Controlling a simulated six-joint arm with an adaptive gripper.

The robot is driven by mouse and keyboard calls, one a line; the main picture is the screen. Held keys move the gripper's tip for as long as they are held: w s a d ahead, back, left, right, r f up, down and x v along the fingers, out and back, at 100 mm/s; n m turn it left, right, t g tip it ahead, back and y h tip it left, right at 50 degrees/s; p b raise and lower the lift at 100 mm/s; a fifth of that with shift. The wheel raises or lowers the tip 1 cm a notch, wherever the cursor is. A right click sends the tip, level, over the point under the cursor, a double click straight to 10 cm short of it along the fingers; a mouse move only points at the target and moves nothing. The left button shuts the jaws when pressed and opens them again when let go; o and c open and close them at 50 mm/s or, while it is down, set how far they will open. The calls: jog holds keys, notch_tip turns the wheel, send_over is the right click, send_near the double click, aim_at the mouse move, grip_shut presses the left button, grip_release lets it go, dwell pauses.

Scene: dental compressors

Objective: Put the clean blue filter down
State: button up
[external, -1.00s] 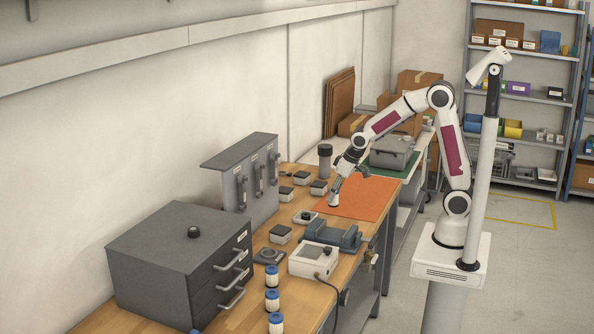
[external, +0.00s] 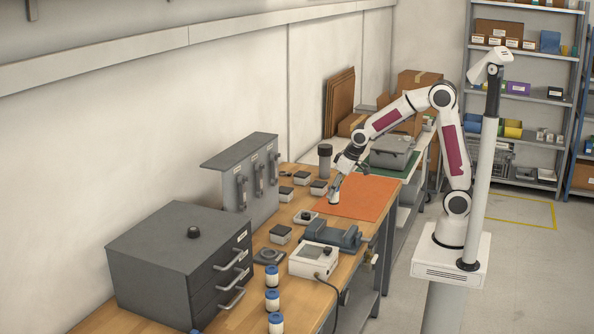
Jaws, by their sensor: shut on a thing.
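My gripper (external: 334,199) points down at the left part of the orange mat (external: 372,199), on the wooden bench. It is shut on the clean blue filter, which is too small and too covered by the fingers to make out in this view. I cannot tell whether the filter touches the mat or is just above it.
A blue-grey fixture (external: 331,236) and a white box with a cable (external: 314,261) stand in front of the mat. Small grey-topped boxes (external: 281,234) and a dark cylinder (external: 325,160) stand nearby. Several blue-capped white jars (external: 272,300) line the front. The mat's right part is clear.

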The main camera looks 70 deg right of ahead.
jog(key=d+m+h, duration=0.1)
jog(key=d+m, duration=0.3)
jog(key=d, duration=1.8)
jog(key=shift+w+d+r+h, duration=0.25)
jog(key=shift+w+r+h, duration=0.05)
jog(key=shift+w, duration=0.05)
jog(key=shift+f, duration=0.1)
jog(key=shift+f, duration=3)
jog(key=shift+f, duration=1.9)
jog(key=shift+f, duration=0.1)
